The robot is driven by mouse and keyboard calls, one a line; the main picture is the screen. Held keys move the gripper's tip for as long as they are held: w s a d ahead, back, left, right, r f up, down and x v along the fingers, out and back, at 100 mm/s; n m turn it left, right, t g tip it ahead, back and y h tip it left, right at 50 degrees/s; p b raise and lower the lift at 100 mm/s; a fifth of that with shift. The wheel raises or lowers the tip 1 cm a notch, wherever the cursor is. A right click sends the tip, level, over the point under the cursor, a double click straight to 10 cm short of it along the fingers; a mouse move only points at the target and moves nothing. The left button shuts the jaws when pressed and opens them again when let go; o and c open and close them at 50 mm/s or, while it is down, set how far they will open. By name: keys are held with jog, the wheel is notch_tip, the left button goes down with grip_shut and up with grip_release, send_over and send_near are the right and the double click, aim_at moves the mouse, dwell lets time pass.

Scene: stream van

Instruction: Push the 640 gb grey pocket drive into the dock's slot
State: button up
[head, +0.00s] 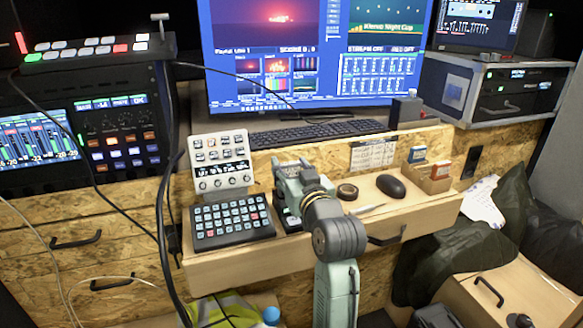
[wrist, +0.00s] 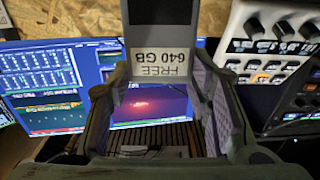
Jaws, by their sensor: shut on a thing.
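The grey pocket drive (wrist: 178,48) is between the two fingers of my gripper (wrist: 160,72) in the wrist view. Its white label reads "FREE 640 GB" upside down, and its far end runs to the top edge of the picture. In the head view my gripper (head: 287,174) is over the wooden ledge, just right of the keypad, and covers most of the drive. A dark low block (head: 288,224) shows partly beneath it. I cannot tell for sure whether this is the dock, and no slot is visible.
Left of my gripper are a black keypad (head: 233,222) and a white control panel (head: 221,162). To the right are a tape roll (head: 347,192), a mouse (head: 391,186) and a wooden card holder (head: 431,183). A keyboard (head: 315,133) and monitor (head: 318,50) stand behind.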

jog(key=shift+f+b, duration=1.5)
jog(key=shift+f, duration=0.6)
jog(key=o, duration=1.3)
